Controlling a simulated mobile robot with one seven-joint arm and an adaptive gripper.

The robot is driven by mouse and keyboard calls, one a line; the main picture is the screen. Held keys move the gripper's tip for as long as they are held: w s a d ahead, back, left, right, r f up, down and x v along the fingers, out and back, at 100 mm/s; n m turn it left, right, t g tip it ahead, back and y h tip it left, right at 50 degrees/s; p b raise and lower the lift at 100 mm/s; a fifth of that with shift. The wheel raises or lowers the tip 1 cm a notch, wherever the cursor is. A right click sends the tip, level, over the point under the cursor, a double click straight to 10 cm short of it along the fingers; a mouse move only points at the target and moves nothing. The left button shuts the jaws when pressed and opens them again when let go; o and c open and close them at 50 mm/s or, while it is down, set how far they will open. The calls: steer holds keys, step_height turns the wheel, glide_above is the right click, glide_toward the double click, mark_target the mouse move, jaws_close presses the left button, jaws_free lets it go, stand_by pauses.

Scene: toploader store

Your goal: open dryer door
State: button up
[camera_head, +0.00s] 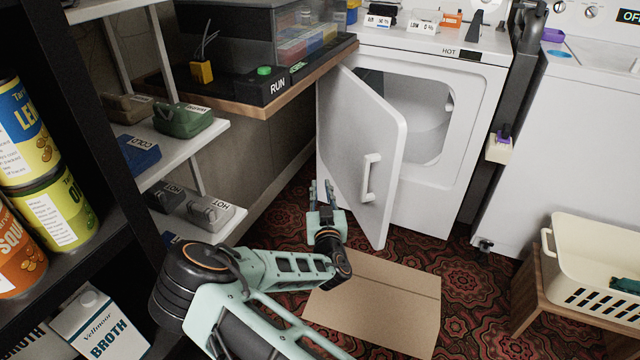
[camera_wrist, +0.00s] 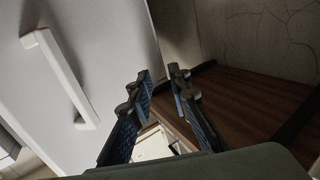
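The white dryer (camera_head: 470,75) stands at the back, and its round-cornered opening is exposed. The dryer door (camera_head: 350,130) is swung well out to the left of the opening. Its white handle (camera_head: 370,176) is on the face toward the head camera; a white handle also shows at the left of the wrist view (camera_wrist: 60,77). My gripper (camera_head: 321,190) is by the door's lower left part, left of the handle and apart from it. In the wrist view, the fingers (camera_wrist: 160,75) are parted with nothing between them. Contact between fingers and door cannot be told.
A wooden-edged counter (camera_head: 240,108) overhangs the area left of the door. Shelves with cans and boxes stand at the left. A cardboard piece (camera_head: 385,300) lies on the patterned floor. A cream basket (camera_head: 590,270) sits on a wooden stand at right.

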steer(key=shift+w+a+b, duration=0.2)
steer(key=shift+w, duration=0.8)
steer(key=shift+w+a+b, duration=0.15)
steer(key=shift+w, duration=0.85)
steer(key=shift+c, duration=0.5)
jaws_close()
steer(key=shift+o, duration=0.5)
jaws_free()
steer(key=shift+s, duration=0.1)
steer(key=s+d, duration=0.2)
steer(key=s, duration=0.9)
steer(key=shift+s, duration=0.4)
